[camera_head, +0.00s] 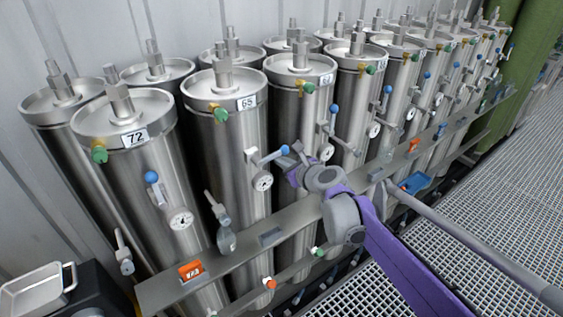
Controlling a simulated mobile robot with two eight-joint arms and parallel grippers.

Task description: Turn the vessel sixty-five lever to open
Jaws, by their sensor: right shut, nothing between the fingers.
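Vessel sixty-five (226,135) is an upright steel cylinder in the front row, marked by a white "65" label (246,103). Its lever (270,156) sticks out to the right from a small valve above a round white gauge (263,181). The lever lies nearly level and ends in a blue knob (284,149). My right gripper (291,158) is shut and empty, just right of the lever's knob. I cannot tell whether it touches the knob. My purple right arm comes in from the lower right. My left gripper is out of view.
Vessel 72 (140,165) stands to the left with its own blue-knobbed lever (152,178). More vessels run to the back right. A metal rail (270,238) crosses in front, and a grey pipe (470,240) slants at right. Grated floor (500,180) is open at right.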

